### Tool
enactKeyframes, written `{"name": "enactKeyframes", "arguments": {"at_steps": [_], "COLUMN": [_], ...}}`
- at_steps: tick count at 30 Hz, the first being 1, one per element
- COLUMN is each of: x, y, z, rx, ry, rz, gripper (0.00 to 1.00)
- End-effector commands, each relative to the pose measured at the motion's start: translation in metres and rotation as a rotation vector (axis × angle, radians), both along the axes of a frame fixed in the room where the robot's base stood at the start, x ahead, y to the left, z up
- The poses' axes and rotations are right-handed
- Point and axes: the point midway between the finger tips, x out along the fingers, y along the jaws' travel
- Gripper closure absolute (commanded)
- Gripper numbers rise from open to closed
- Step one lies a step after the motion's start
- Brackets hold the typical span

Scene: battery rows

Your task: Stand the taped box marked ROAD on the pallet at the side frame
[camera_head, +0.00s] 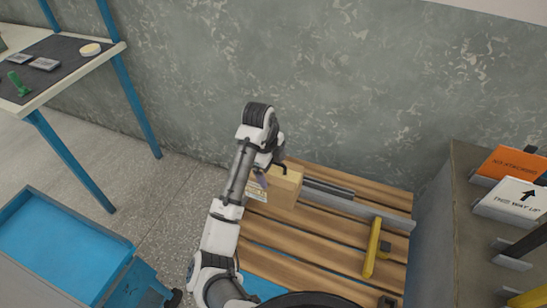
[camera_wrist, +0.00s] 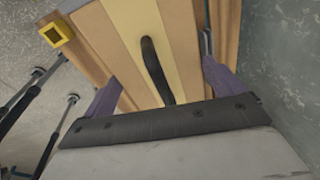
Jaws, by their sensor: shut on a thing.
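The taped tan cardboard box (camera_head: 287,187) is at the back left of the slatted wooden pallet (camera_head: 300,240). A white label shows on its left side, but I cannot read ROAD on it. In the wrist view the box (camera_wrist: 188,40) has a pale tape stripe and a dark curved handle. My gripper (camera_head: 268,180) is shut on the box, with its purple fingers on either side of it in the wrist view (camera_wrist: 163,92). I cannot tell whether the box touches the pallet. A grey rail (camera_head: 350,206), perhaps the side frame, runs right from the box.
A yellow bar (camera_head: 372,250) lies across the right part of the pallet. A grey cabinet with orange (camera_head: 508,167) and white signs stands at the right. A blue-topped cart (camera_head: 60,250) and a blue-legged table are at the left. The wall is close behind.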

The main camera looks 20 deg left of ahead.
Motion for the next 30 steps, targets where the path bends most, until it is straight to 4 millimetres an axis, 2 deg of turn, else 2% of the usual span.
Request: {"name": "enactKeyframes", "arguments": {"at_steps": [7, 14, 24, 30], "x": [-0.001, 0.000, 0.000, 0.000], "y": [0.002, 0.002, 0.002, 0.002], "z": [-0.041, -0.056, -0.094, -0.097], "rx": [0.002, 0.002, 0.001, 0.003], "ry": [-0.002, -0.003, -0.003, -0.005], "rz": [0.003, 0.001, 0.001, 0.001], "gripper": [0.77, 0.77, 0.77, 0.77]}}
